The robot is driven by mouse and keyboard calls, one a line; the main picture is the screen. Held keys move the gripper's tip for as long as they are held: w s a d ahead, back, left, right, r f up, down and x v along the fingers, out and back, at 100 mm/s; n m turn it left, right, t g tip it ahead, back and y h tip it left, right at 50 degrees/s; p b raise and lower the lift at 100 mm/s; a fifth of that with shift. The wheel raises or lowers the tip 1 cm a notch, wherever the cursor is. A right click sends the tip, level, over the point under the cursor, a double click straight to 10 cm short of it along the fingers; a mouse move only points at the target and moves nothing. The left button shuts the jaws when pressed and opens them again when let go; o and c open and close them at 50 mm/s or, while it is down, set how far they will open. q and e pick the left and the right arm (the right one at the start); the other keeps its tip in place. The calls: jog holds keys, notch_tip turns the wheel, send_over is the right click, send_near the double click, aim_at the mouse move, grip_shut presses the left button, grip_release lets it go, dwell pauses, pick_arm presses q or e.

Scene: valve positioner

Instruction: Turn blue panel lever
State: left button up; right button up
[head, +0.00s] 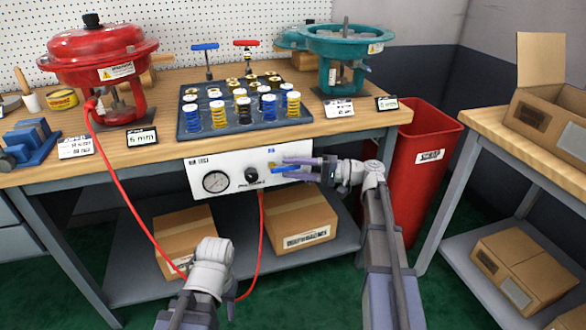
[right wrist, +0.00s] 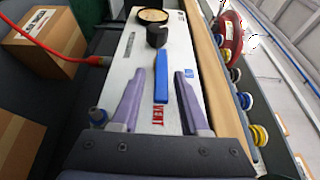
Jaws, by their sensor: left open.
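The blue lever (right wrist: 161,78) is on the white panel (head: 203,163) at the front of the workbench; a bit of its blue shows by my right gripper in the head view (head: 281,168). My right gripper (right wrist: 162,71) is open, with one finger on each side of the lever and a visible gap to both. It also shows in front of the panel's right part in the head view (head: 284,167). Red VENT lettering (right wrist: 158,115) shows near the lever's end. My left gripper (head: 215,248) is low, in front of the lower shelf, away from the panel; its fingers are not clearly seen.
The panel also carries a round gauge (head: 215,182) and a black knob (head: 251,175). A red hose (head: 261,225) hangs below it. Cardboard boxes (head: 299,222) stand on the lower shelf. A red bin (head: 425,160) stands right of the bench, near my right arm.

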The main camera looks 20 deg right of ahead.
jog(key=shift+o, duration=0.2)
jog(key=v, duration=0.7)
jog(key=shift+s+d, duration=0.15)
jog(key=shift+d, duration=0.2)
